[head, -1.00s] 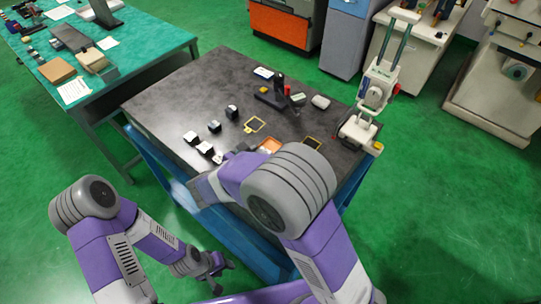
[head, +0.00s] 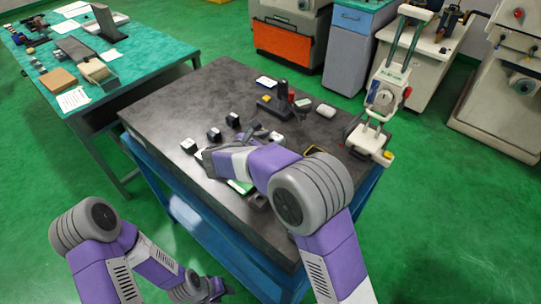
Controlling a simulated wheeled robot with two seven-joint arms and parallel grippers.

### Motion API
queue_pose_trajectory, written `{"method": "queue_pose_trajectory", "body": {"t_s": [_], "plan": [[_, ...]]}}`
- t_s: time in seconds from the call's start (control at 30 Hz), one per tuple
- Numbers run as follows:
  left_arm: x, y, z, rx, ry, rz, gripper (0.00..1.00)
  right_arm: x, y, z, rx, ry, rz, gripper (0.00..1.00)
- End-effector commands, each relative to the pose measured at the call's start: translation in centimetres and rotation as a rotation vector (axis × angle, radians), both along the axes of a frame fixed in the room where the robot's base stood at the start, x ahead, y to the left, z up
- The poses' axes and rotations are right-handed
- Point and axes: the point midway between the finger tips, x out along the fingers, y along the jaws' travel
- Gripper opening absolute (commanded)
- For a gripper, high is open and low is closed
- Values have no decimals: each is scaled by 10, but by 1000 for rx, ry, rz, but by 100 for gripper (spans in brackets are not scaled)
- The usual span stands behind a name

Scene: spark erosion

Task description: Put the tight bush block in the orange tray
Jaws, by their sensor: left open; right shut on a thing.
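Several small black-and-white blocks stand on the dark table (head: 165,110): one at the left (head: 189,146), one nearer the middle (head: 213,134) and one further back (head: 232,120). I cannot tell which block is the tight bush one. My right gripper (head: 208,162) is low over the left-middle of the table, close beside the blocks. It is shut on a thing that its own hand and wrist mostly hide. My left gripper (head: 215,288) is open and empty, low in front of the table.
A black stand (head: 275,103) with a red part is at the back of the table, beside a pale rounded item (head: 326,111). A white press-like device (head: 384,98) stands at the right corner. A green-and-white item (head: 240,187) lies near the front. The table's left back is clear.

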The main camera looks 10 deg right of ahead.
Motion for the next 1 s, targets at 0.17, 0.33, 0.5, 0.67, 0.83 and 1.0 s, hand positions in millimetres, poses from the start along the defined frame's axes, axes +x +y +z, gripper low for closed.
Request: {"method": "queue_pose_trajectory", "body": {"t_s": [0.17,0.33,0.5,0.67,0.83,1.0], "plan": [[0,0,-6,0,0,0,43,0,0,-17,-1,-2,0,0],[0,0,-14,0,0,0,43,0,-1,-45,-2,-2,-1,0],[0,0,-15,0,0,0,43,0,0,-53,0,-5,-2,0],[0,0,-15,0,0,0,43,0,0,-52,1,-6,-1,0],[0,0,-17,0,0,0,43,0,0,-58,0,-2,-1,53],[0,0,-16,0,0,0,43,0,0,-57,0,-2,-1,77]]}}
